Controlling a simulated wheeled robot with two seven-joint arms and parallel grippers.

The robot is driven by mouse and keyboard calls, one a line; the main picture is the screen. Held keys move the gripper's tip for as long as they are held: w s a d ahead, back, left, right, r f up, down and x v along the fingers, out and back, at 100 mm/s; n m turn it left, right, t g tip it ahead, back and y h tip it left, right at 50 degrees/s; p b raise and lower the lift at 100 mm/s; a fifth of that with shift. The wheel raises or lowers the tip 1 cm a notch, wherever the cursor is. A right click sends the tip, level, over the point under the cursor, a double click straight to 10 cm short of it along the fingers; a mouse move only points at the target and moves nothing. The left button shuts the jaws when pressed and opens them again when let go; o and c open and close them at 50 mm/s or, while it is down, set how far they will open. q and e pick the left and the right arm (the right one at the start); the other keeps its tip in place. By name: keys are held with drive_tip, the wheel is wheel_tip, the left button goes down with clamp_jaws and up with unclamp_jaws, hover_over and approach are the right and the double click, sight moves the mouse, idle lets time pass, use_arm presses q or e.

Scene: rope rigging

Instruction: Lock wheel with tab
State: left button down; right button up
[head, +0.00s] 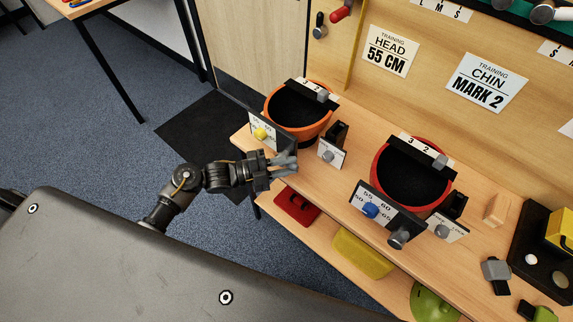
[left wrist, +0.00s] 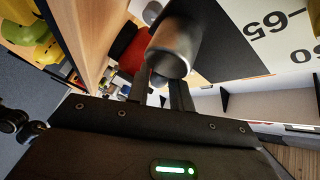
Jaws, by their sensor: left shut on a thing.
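The orange-rimmed bowl-like helmet (head: 328,127) sits open side up on the wooden bench. Its front panel (head: 283,142) has numbers and a yellow knob (head: 261,133). My left gripper (head: 282,162) is at the panel's lower right end, shut on a grey metal cylinder, likely the wheel; the cylinder (left wrist: 174,50) shows between the fingers in the left wrist view, beside the numbered panel (left wrist: 275,35). A strip (head: 309,87) across the helmet carries a grey tab (head: 322,95). I cannot tell whether that tab is the locking one. My right gripper is not in view.
A red-rimmed helmet (head: 449,190) to the right has a blue knob (head: 371,210) and a grey cylinder (head: 398,238). A small stand with a grey knob (head: 328,156) is close right of my gripper.

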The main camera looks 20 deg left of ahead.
use_arm(q)
drive_tip(key=n+t+b, duration=0.1)
drive_tip(key=n+t, duration=0.1)
drive_tip(key=n, duration=0.2)
drive_tip(key=a+r+n+t+h+b, duration=0.1)
drive_tip(key=n+t, duration=0.2)
drive_tip(key=n, duration=0.1)
drive_tip(key=w+a+r+n+t+b, duration=0.1)
drive_tip(key=n+t+b, duration=0.1)
drive_tip(key=n, duration=0.2)
drive_tip(key=shift+a+t+h, duration=0.2)
drive_tip(key=shift+t+h, duration=0.1)
drive_tip(key=shift+w+a+n+t+y, duration=0.15)
drive_tip(key=shift+n+t+y, duration=0.3)
drive_tip(key=shift+n, duration=0.5)
drive_tip(key=shift+s+a+n+t+y, duration=0.15)
drive_tip(key=shift+n+t+y, duration=0.15)
drive_tip(key=shift+n+t, duration=0.5)
drive_tip(key=shift+w+a+n+t+y, duration=0.15)
drive_tip(key=shift+n+t+y, duration=0.25)
drive_tip(key=shift+n, duration=0.65)
drive_tip(key=shift+t, duration=0.25)
drive_tip(key=c, duration=1.3)
unclamp_jaws()
